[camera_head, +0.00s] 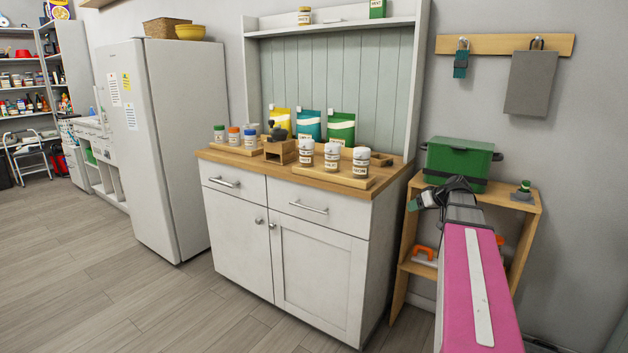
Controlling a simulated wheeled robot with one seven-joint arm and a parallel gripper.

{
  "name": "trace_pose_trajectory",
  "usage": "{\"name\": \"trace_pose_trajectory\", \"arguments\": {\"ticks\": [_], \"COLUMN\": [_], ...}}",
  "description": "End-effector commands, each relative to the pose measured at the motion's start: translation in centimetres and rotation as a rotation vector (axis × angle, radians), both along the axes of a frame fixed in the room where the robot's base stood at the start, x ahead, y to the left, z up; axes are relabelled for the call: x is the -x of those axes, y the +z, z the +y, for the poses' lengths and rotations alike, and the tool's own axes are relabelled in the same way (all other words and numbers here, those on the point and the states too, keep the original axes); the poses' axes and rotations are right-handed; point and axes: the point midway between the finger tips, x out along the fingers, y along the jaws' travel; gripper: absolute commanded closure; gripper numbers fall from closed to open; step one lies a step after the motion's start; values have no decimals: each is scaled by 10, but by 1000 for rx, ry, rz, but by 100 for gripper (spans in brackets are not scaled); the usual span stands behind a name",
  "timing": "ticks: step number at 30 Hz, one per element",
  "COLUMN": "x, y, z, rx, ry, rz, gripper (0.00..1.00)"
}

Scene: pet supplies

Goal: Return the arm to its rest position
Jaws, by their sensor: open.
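My arm reaches in from the bottom right, with a pink and white link in front and a dark wrist beyond it. My gripper (420,200) is at the far end of the arm, pointing left, in front of the wooden side shelf (408,222) and below the green box (458,160). It is open, small and partly hidden in this view. I see nothing held in it. The wooden counter (225,157) of the white cabinet is to the left of my gripper, with a gap between them in the picture.
White jars (332,155) stand on a wooden board on the counter, near its right end. Pouches (341,129) stand behind. A green-topped item (524,188) is on the shelf's right. A white fridge (160,150) stands left. The floor (130,290) in front is clear.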

Motion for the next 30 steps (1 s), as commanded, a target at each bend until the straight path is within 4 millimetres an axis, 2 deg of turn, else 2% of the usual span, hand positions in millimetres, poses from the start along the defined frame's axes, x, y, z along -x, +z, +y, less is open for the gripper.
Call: {"name": "trace_pose_trajectory", "arguments": {"ticks": [1, 6, 12, 15, 18, 22, 24, 30], "x": [12, 55, 120, 155, 185, 211, 218, 218], "y": [-23, -102, -181, -213, -235, -253, -258, -258], "z": [21, 83, 142, 163, 177, 187, 189, 189], "rx": [4, 52, 165, 238, 309, 379, 400, 400], "ry": [-5, -65, -164, -222, -278, -331, -348, -348], "rz": [60, 301, 543, 636, 701, 748, 759, 759], "gripper": [50, 50, 50, 50, 50, 50, 50, 50]}}
